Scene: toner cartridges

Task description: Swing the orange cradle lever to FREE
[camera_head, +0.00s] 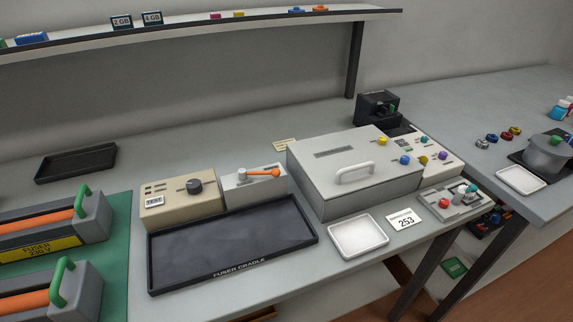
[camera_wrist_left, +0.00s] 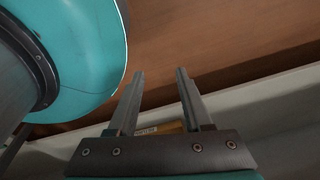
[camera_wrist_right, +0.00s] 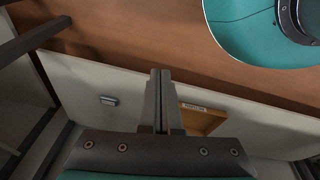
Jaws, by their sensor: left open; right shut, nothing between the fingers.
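The orange cradle lever (camera_head: 262,173) sits on top of a small light-grey box (camera_head: 240,196) behind the fuser cradle tray. Any words on the box are too small to read. The black tray marked FUSER CRADLE (camera_head: 170,278) is empty. My left gripper (camera_wrist_left: 160,85) is open and empty in the left wrist view. My right gripper (camera_wrist_right: 160,75) is shut with nothing in it in the right wrist view. Neither gripper shows in the head view.
A beige box with a dark knob (camera_head: 194,186) stands left of the lever box. A large grey lidded box (camera_head: 340,150) stands close on the right. Fusers with green handles (camera_head: 62,280) lie at the left. A white tray (camera_head: 357,237) is at the front.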

